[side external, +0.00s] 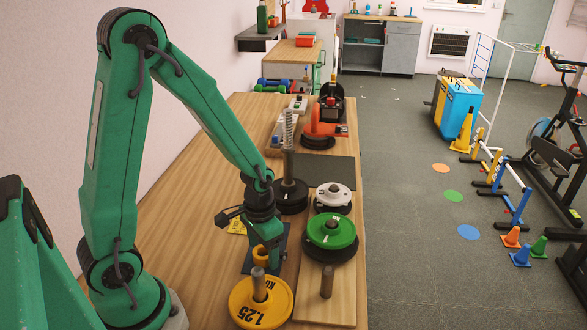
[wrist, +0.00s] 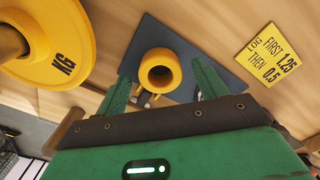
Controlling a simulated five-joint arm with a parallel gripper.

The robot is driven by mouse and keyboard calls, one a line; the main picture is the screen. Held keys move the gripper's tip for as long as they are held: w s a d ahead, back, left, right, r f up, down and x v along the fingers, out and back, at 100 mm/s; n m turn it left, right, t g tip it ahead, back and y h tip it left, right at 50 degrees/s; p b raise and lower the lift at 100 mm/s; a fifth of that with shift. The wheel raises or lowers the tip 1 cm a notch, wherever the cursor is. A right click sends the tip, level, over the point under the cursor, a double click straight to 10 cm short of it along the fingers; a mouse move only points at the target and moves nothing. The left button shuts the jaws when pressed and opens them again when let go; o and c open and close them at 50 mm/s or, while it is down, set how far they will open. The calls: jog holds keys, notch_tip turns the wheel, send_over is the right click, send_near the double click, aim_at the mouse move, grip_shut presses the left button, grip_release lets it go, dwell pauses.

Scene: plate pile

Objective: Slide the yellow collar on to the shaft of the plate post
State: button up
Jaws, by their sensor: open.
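The yellow collar (wrist: 160,74) is a short ring on a dark blue mat (wrist: 196,50), its round opening facing the wrist camera. My gripper (wrist: 163,84) is open, one green finger on each side of the collar, with gaps showing. In the side view the collar (side external: 260,255) sits beside my gripper (side external: 270,250), whose fingers partly hide the mat. A yellow 1.25 plate (side external: 278,309) lies nearer the camera with a short metal shaft (side external: 259,283) rising through it. Behind my gripper, a taller metal post (side external: 289,163) rises from black discs. I cannot tell which is the plate post.
A wooden board at right holds a green plate (side external: 331,230), a white plate (side external: 334,194) and a bare peg (side external: 326,281). A yellow note (wrist: 269,54) lies beside the mat. An orange device (side external: 325,118) stands farther back. Bare wood lies left of my gripper.

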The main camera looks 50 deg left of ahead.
jog(key=c, duration=1.1)
jog(key=shift+r, duration=0.15)
notch_tip(320, 180, up, 10)
dwell(0.4)
dwell(0.4)
